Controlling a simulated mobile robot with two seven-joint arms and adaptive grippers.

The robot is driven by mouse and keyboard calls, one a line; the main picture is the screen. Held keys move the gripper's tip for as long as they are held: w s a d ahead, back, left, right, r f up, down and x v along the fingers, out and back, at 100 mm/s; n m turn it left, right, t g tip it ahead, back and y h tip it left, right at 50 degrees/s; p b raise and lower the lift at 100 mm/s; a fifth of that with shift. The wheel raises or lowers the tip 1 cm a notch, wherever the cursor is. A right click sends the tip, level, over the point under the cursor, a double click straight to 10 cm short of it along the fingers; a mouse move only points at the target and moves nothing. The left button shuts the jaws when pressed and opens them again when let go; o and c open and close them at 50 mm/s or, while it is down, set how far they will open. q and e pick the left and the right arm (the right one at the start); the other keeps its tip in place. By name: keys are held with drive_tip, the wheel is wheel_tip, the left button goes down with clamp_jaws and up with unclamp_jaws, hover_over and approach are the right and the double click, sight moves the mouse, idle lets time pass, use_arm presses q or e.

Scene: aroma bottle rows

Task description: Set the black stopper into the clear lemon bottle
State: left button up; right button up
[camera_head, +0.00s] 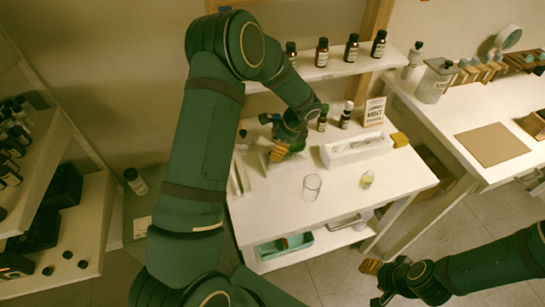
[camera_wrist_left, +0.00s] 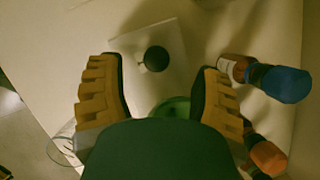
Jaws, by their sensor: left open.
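The black stopper (camera_wrist_left: 156,58) shows in the left wrist view as a round dark knob on a white square plate (camera_wrist_left: 176,40). My left gripper (camera_wrist_left: 159,85) is open, with its ribbed tan fingers spread and the stopper between and beyond their tips, untouched. In the head view this gripper (camera_head: 279,154) points down over the back left of the white table; the stopper is hidden there.
A blue-capped bottle (camera_wrist_left: 280,82) and an orange-capped bottle (camera_wrist_left: 268,156) stand close to the right finger. A green round thing (camera_wrist_left: 172,107) shows between the fingers. An empty glass (camera_head: 312,187) stands mid-table. A white tray (camera_head: 356,148) and small sign (camera_head: 374,112) are behind.

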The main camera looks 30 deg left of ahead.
use_arm(q)
drive_tip(key=x, duration=0.3)
drive_tip(key=shift+s+a+f, duration=0.15)
drive_tip(key=shift+s+f, duration=0.05)
drive_tip(key=shift+f, duration=0.15)
clamp_jaws()
drive_tip(key=shift+s+r, duration=0.1)
drive_tip(key=shift+r, duration=0.05)
